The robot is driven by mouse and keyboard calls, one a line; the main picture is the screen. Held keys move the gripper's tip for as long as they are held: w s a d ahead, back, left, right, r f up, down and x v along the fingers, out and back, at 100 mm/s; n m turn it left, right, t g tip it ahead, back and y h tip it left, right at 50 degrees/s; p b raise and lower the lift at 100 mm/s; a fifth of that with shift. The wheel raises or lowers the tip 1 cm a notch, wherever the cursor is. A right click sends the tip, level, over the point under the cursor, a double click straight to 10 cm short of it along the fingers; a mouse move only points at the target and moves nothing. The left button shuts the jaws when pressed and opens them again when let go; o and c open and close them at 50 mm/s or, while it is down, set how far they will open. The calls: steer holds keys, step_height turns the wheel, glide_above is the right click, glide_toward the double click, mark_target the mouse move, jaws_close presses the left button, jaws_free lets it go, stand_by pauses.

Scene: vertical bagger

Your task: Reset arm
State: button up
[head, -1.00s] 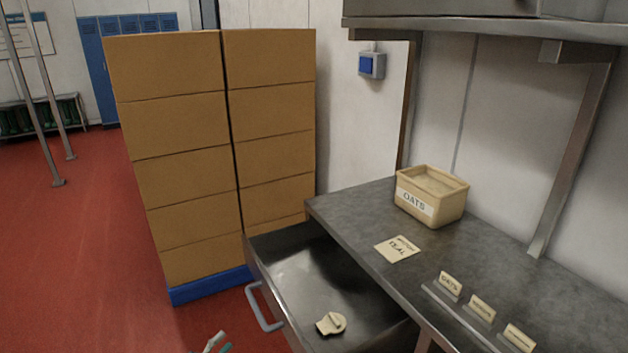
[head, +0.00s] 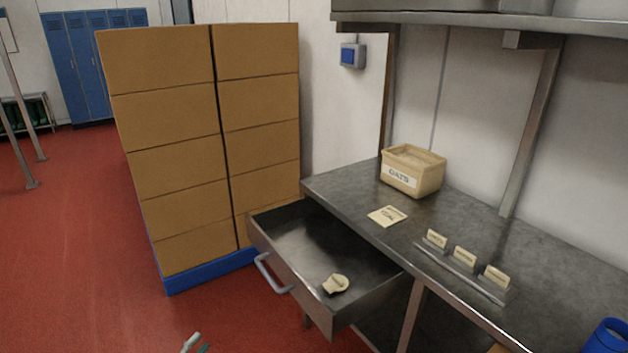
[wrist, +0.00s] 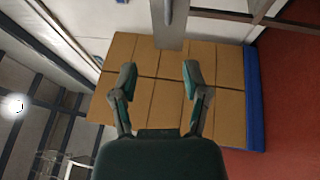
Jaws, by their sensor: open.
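My gripper (wrist: 158,80) is open in the wrist view, its two fingers spread with nothing between them. The stacked brown cartons (wrist: 145,98) lie beyond the fingers in that view. In the head view only a small part of my gripper (head: 192,343) shows at the bottom edge, left of the open drawer (head: 300,240) and apart from it.
The drawer is pulled out from the steel bench and holds a small cream-coloured item (head: 336,284). On the bench (head: 355,192) are an OATS bin (head: 412,170), a card (head: 387,216) and a label holder (head: 465,270). Carton stacks (head: 170,150) stand behind. Red floor is clear at left.

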steer(key=w+d+r+m+g+h, duration=0.1)
steer(key=w+d+r+m+g, duration=0.15)
steer(key=d+r, duration=0.35)
steer(key=w+d+r+m+g+h, duration=0.1)
steer(key=w+d+r+g, duration=0.25)
steer(key=d+r, duration=0.25)
steer(key=s+d+r+m+g+y, duration=0.1)
steer(key=s+d+r+g+y, duration=0.15)
steer(key=d+r, duration=0.45)
steer(key=s+d+r+m+g+y, duration=0.15)
steer(key=d+r+g, duration=0.25)
steer(key=d, duration=0.6)
steer(key=s+d+r+m+g+y, duration=0.1)
steer(key=s+d+r+m+y, duration=0.1)
steer(key=s+d+r, duration=0.3)
steer(key=s+d+r+m+g+y, duration=0.1)
steer(key=s+d+r+y, duration=0.1)
steer(key=s+d, duration=0.5)
steer(key=s+d+m+t+y, duration=0.3)
steer(key=s+y, duration=0.1)
steer(key=s, duration=1)
steer(key=shift+y, duration=0.4)
